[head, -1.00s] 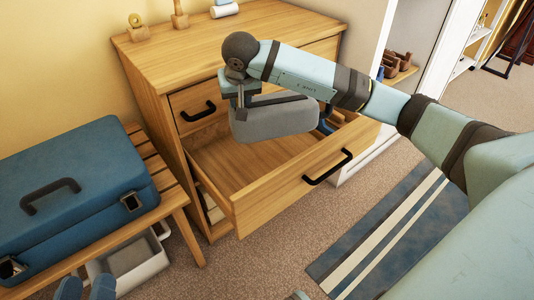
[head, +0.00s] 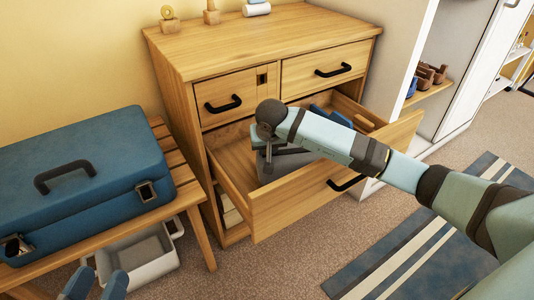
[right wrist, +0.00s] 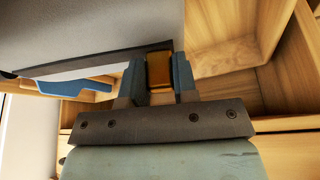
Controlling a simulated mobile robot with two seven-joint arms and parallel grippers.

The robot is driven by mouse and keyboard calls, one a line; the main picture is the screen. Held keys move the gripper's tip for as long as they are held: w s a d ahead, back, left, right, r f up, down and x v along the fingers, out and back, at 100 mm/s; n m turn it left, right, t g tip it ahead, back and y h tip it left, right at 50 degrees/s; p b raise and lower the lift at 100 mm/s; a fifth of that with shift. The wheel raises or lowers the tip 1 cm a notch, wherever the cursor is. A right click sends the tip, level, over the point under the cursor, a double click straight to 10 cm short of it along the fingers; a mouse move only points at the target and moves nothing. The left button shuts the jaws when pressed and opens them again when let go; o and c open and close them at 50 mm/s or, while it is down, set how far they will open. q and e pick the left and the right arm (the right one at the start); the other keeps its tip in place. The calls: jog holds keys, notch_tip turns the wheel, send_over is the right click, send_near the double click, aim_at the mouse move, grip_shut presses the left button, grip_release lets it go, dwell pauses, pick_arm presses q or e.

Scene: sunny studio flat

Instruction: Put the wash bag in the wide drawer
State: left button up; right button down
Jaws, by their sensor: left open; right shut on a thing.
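The wide drawer (head: 300,203) is pulled out below two small drawers of the wooden chest. My right gripper (head: 268,148) is inside the drawer's outline, shut on the wash bag (head: 283,164). The bag is grey and mostly hidden by my arm and the drawer front. In the right wrist view the fingers (right wrist: 158,75) grip an orange-brown tab, and the bag's grey side (right wrist: 95,35) fills the upper left. I cannot tell whether the bag touches the drawer floor. My left gripper (head: 97,286) is open and empty at the bottom left.
Blue items (head: 331,116) lie at the back right of the drawer. A blue case (head: 80,180) sits on a slatted bench at the left, with a grey bin (head: 142,252) beneath. A striped rug (head: 415,250) lies on the floor at right.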

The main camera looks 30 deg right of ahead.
jog(key=shift+f, duration=0.7)
jog(key=shift+r, duration=0.1)
jog(key=c, duration=0.9)
grip_release()
